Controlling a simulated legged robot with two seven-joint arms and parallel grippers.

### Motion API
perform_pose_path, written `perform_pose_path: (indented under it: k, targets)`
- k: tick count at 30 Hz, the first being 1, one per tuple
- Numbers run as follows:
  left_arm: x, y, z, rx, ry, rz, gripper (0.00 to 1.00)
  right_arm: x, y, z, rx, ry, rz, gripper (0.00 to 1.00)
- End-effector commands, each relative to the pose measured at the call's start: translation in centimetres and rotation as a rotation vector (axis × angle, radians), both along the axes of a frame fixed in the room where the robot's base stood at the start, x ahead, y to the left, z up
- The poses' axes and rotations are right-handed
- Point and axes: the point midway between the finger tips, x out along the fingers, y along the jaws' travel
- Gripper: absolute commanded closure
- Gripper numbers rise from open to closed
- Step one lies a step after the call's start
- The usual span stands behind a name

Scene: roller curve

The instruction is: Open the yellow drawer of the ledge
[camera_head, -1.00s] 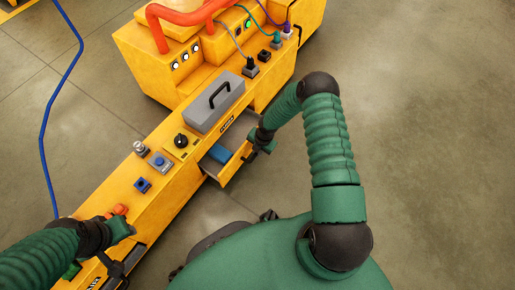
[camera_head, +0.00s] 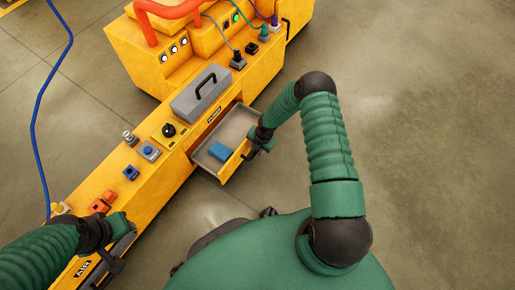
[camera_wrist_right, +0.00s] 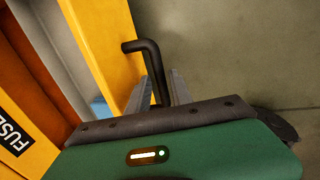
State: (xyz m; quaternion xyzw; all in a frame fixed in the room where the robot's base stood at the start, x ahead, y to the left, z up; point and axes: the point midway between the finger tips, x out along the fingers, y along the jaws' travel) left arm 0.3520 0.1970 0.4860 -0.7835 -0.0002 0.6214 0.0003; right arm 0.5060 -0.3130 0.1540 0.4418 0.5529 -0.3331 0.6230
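The yellow drawer (camera_head: 238,160) of the ledge (camera_head: 160,178) is pulled out, and its grey inside shows with a blue block (camera_head: 222,151) lying in it. In the right wrist view the drawer's yellow front (camera_wrist_right: 105,45) bears a black bent handle (camera_wrist_right: 150,60). My right gripper (camera_wrist_right: 158,90) is at this handle, with a finger on each side of it; it appears closed around the bar. In the head view my right gripper (camera_head: 257,147) is at the drawer front. My left gripper (camera_head: 118,240) is beside the ledge's near left end; its fingers are not clear.
On the ledge stand a grey box with a handle (camera_head: 202,93), a black knob (camera_head: 169,130), blue buttons (camera_head: 148,151) and an orange part (camera_head: 102,202). A cabinet with orange pipes (camera_head: 175,45) stands behind. The floor at right is clear.

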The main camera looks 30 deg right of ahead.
Motion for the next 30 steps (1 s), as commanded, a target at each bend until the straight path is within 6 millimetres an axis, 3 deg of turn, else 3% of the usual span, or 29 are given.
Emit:
perform_pose_path:
  k: [10,13,17,24,30]
  targets:
    - [0.0,0.0,0.1,0.000,0.000,0.000,0.64,0.0,-0.1,0.1,-0.001,0.000,-0.001,0.64]
    - [0.0,0.0,0.7,0.000,0.000,0.000,0.64,-0.1,-0.1,1.0,-0.001,0.000,-0.001,0.64]
    - [0.0,0.0,2.8,0.000,0.000,0.000,0.64,-0.5,-0.4,4.1,-0.001,-0.002,-0.001,0.64]
    - [0.0,0.0,7.1,0.000,0.000,0.000,0.64,-1.7,-0.9,11.2,-0.001,0.000,-0.002,0.64]
    - [0.0,0.0,9.2,0.000,0.000,0.000,0.64,-2.5,-1.2,15.4,0.000,0.000,-0.002,0.64]
